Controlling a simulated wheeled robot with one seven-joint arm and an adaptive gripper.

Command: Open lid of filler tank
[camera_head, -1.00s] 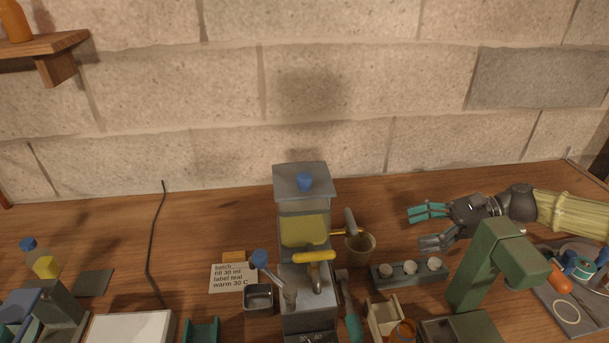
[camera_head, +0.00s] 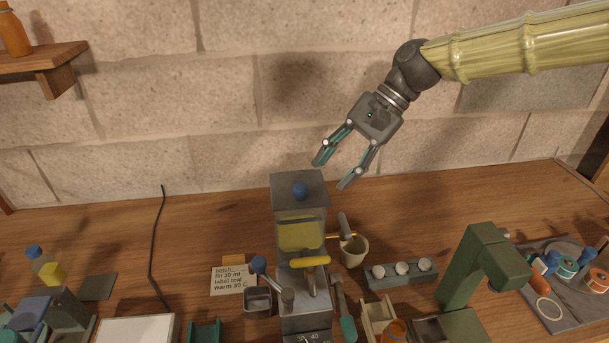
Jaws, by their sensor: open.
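The filler tank (camera_head: 300,233) stands near the middle of the bench, a clear box with yellow liquid inside. Its grey lid (camera_head: 285,186) lies flat on top, closed, with a blue knob (camera_head: 300,190) on it. My gripper (camera_head: 332,174) is open and empty. It hangs above and to the right of the lid, tilted down to the left, with its teal-padded fingertips apart. The fingertips appear clear of the knob; the exact distance in depth is hard to tell.
A stone wall (camera_head: 200,90) rises behind. A wooden shelf (camera_head: 40,57) is upper left.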

